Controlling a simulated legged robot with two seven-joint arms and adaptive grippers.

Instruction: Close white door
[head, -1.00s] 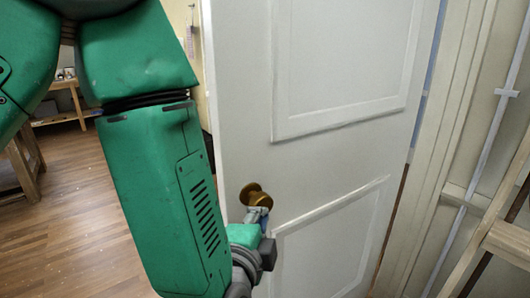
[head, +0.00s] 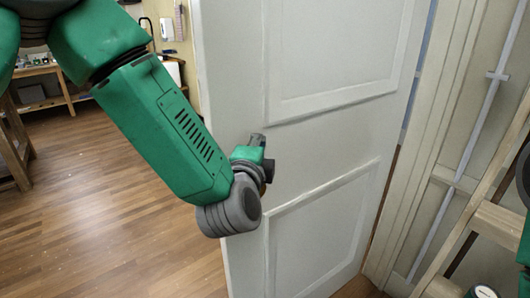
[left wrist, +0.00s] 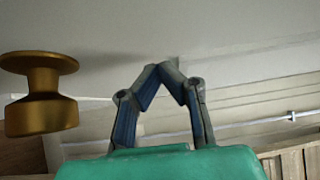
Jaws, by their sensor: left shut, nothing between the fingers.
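The white door (head: 330,140) stands open in the middle of the head view, its hinge side by the frame at the right and its free edge at the left. My left gripper (head: 258,140) is in front of the door near that free edge, with my green forearm coming from the upper left. In the left wrist view its fingertips (left wrist: 165,68) meet with nothing between them. The brass knob (left wrist: 40,92) is left of the fingers there, apart from them. In the head view the knob is mostly hidden behind my wrist. My right gripper is not in view.
The door frame (head: 432,140) and a wooden rack (head: 495,222) stand at the right. Open wooden floor (head: 100,200) lies left of the door. Wooden tables (head: 45,85) stand at the far left.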

